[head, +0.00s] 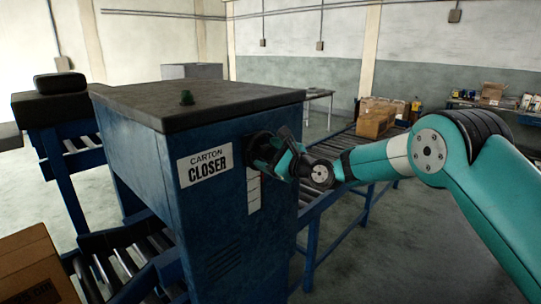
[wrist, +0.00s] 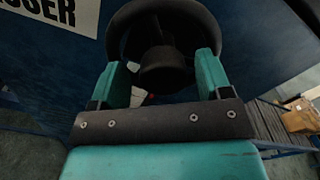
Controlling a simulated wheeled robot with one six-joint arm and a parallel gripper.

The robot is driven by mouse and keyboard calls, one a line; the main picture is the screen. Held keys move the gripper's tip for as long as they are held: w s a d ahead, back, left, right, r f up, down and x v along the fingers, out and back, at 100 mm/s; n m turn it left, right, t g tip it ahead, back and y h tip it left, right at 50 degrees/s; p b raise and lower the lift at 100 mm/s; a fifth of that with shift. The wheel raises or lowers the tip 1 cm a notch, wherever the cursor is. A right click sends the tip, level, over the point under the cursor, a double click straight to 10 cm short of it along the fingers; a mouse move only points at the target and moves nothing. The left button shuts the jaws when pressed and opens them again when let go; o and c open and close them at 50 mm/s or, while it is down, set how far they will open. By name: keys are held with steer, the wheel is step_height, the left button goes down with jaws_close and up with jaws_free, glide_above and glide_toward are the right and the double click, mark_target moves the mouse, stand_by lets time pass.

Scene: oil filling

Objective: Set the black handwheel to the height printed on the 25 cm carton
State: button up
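The black handwheel (head: 262,148) is on the side of the blue carton closer (head: 235,235), partly hidden by my gripper. In the wrist view the wheel (wrist: 163,12) shows its dark rim and round hub. My gripper (wrist: 163,70) is at the wheel, its two teal fingers apart, one on each side of the hub, with a gap visible at the left. In the head view my gripper (head: 272,153) is dark against the wheel. A white scale strip (head: 253,192) runs below the wheel; its marks are unreadable. A brown carton (head: 28,262) at lower left has dark print, also unreadable.
A roller conveyor (head: 338,163) leads away behind the closer, with cartons (head: 376,118) on it. Another roller track (head: 122,262) is at the lower left. Open floor lies right of the conveyor.

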steer(key=shift+d, duration=0.1)
steer(key=b+v, duration=0.7)
steer(key=v, duration=1)
steer(key=shift+s, duration=0.2)
steer(key=s+d+f+n+g+h, duration=0.1)
steer(key=s+n+g+h, duration=0.2)
steer(key=s+n, duration=0.7)
steer(key=s+d+f+n+g+h, duration=0.1)
steer(key=s+n+g+h, duration=0.3)
steer(key=s+n, duration=0.7)
steer(key=s+g, duration=0.2)
steer(key=s, duration=0.4)
steer(key=shift+s+f, duration=0.3)
steer(key=s+d+n+h, duration=0.1)
steer(key=s, duration=0.1)
steer(key=s+d+f+n+g+h, duration=0.1)
steer(key=s+d+n, duration=0.1)
steer(key=s, duration=0.1)
steer(key=s+d+f+n+g+h, duration=0.1)
steer(key=s+d, duration=0.1)
steer(key=s, duration=0.1)
steer(key=shift+d, duration=0.25)
steer(key=shift+c, duration=0.2)
